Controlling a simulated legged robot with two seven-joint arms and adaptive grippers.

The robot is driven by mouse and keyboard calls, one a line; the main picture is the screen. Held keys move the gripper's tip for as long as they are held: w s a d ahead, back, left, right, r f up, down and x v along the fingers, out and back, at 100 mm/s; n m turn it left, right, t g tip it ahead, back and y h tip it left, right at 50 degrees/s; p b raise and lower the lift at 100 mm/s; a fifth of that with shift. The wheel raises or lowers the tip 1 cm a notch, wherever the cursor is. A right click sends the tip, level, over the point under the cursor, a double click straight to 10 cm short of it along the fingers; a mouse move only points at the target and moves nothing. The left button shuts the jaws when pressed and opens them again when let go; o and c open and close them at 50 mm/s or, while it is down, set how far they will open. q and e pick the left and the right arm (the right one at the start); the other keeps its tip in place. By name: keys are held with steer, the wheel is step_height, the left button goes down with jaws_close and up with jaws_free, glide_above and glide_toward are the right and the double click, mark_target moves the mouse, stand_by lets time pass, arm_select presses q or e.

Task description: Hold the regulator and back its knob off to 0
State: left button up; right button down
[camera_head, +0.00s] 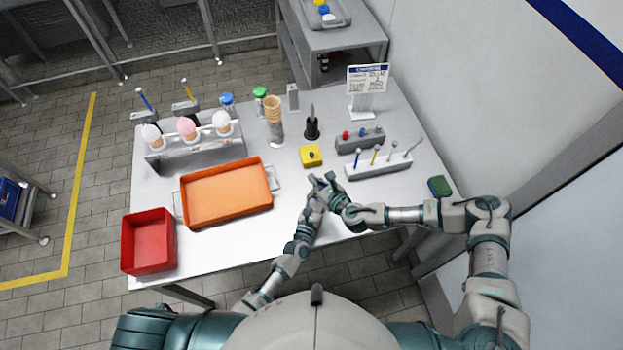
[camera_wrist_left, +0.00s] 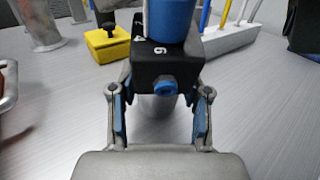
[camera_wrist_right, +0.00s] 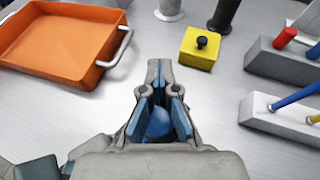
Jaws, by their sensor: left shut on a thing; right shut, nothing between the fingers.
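The regulator's black body (camera_wrist_left: 160,65), marked with white numbers, stands between the fingers of my left gripper (camera_wrist_left: 160,98), which is shut on it. Its blue knob (camera_wrist_left: 172,16) rises from the top, cut by the view's upper edge. A blue port faces the left wrist camera. In the head view my left gripper (camera_head: 316,200) and right gripper (camera_head: 330,184) meet above the table's front part, and they largely hide the regulator. My right gripper (camera_wrist_right: 166,75) is shut at the tips. A blue rounded shape (camera_wrist_right: 160,122) shows between its fingers; their contact with it cannot be told.
A yellow block with a black knob (camera_head: 311,156) lies just beyond the grippers. An orange tray (camera_head: 226,221) and red bin (camera_head: 148,268) stand left. The table's right front is mostly clear.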

steer(key=shift+s+d+f+m+t+h, duration=0.3)
steer(key=shift+d+f+m+h, duration=0.05)
steer(key=shift+f+m+h, duration=0.15)
steer(key=shift+m+h, duration=0.3)
steer(key=shift+a, duration=0.35)
steer(key=c, duration=1.9)
jaws_free()
steer(key=shift+d, duration=0.1)
steer(key=o, duration=0.9)
steer(key=shift+w, duration=0.1)
steer(key=shift+c, duration=0.2)
steer(key=shift+o, duration=0.7)
steer(key=shift+w+r, duration=0.15)
steer(key=shift+d, duration=0.1)
steer(key=v, duration=1.2)
steer(key=shift+f, duration=0.25)
